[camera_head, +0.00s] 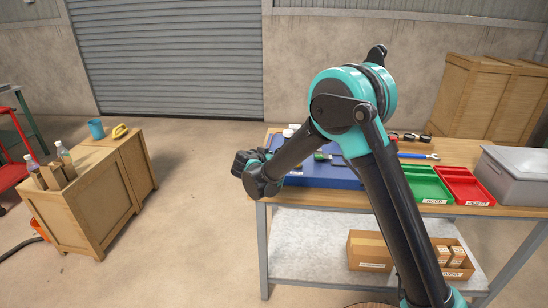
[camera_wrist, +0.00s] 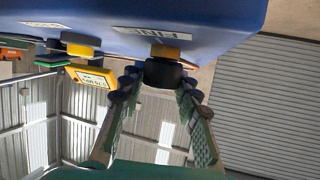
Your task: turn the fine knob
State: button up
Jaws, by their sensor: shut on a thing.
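The fine knob (camera_wrist: 163,73), black with a yellow ring, sticks out of the blue receiver box (camera_wrist: 215,30) beside a white label reading FINE, which appears upside down in the wrist view. My gripper (camera_wrist: 158,90) has its fingertips on both sides of this knob and is shut on it. In the head view the blue box (camera_head: 335,178) lies on the workbench, partly behind my arm. My gripper (camera_head: 248,161) is at the box's left side there, and the knob is hidden.
A second dark knob with a yellow ring (camera_wrist: 80,48) and a yellow tag (camera_wrist: 90,77) are left of the fine knob in the wrist view. Green (camera_head: 428,184) and red (camera_head: 465,185) trays and a grey bin (camera_head: 515,172) stand right of the box.

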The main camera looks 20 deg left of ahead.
jog(key=shift+s, duration=0.1)
jog(key=o, duration=1.2)
jog(key=shift+c, duration=0.2)
jog(key=v, duration=1.2)
